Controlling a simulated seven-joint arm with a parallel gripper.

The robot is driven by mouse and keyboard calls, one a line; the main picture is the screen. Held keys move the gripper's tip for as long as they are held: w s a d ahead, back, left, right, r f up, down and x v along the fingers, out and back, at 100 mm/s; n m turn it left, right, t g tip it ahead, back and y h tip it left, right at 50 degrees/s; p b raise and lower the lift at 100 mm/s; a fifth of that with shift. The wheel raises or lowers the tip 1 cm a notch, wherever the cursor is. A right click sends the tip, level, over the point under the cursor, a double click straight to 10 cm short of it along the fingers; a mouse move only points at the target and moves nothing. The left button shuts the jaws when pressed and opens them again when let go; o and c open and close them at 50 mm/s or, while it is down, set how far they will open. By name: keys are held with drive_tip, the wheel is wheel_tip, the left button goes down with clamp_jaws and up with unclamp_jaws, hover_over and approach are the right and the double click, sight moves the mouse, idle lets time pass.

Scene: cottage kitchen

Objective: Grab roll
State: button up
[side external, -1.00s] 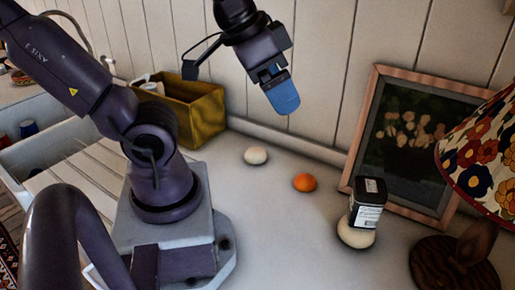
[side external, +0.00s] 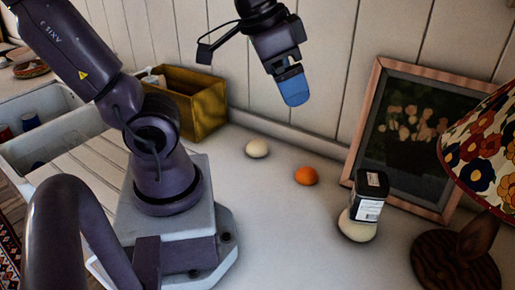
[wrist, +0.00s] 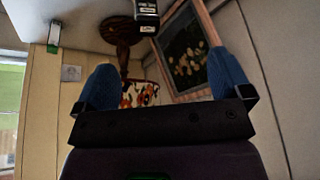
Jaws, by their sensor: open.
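A pale round roll (side external: 257,148) sits on the white counter near the back wall. Another pale, roll-like round thing (side external: 357,226) sits further right, with a black jar (side external: 369,195) with a white label standing on top of it. My gripper (side external: 295,98) with blue fingers hangs in the air, above the counter and apart from both. In the wrist view my gripper (wrist: 164,62) has its two blue fingers spread wide with nothing between them touching them. The black jar shows at the top of the wrist view (wrist: 147,12); neither pale round thing is clear there.
An orange fruit (side external: 306,176) lies between the two pale things. A framed picture (side external: 411,140) leans on the wall behind the jar. A lamp with a flowered shade (side external: 485,150) stands at right. A yellow box (side external: 195,103) stands at back left.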

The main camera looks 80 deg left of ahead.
drive_tip(key=w+a+f+m+g+y, duration=0.2)
drive_tip(key=w+a+f+g, duration=0.3)
drive_tip(key=w+a+f, duration=0.15)
drive_tip(key=m+g+y, duration=0.3)
drive_tip(key=g, duration=0.3)
approach(264, 145)
drive_tip(key=w+d+r, duration=0.2)
drive_tip(key=d+r, duration=0.3)
drive_tip(key=a+f+m+g+y, duration=0.1)
drive_tip(key=a+f, duration=0.1)
drive_tip(key=f, duration=0.1)
drive_tip(key=s+a+f+m+g+y, duration=0.1)
drive_tip(key=f, duration=0.2)
drive_tip(key=s+a+f+m+g+y, duration=0.1)
drive_tip(key=a+f, duration=0.1)
drive_tip(key=f, duration=0.1)
drive_tip(key=shift+s+a+f+y, duration=0.25)
drive_tip(key=shift+a+f+y, duration=0.05)
drive_tip(key=shift+s+a+f+g, duration=0.3)
drive_tip(key=shift+s+f, duration=0.05)
drive_tip(key=shift+f, duration=0.05)
drive_tip(key=x, duration=0.7)
drive_tip(key=shift+s+d, duration=0.15)
drive_tip(key=shift+d, duration=0.05)
drive_tip(key=shift+c, duration=0.2)
drive_tip(key=c, duration=0.7)
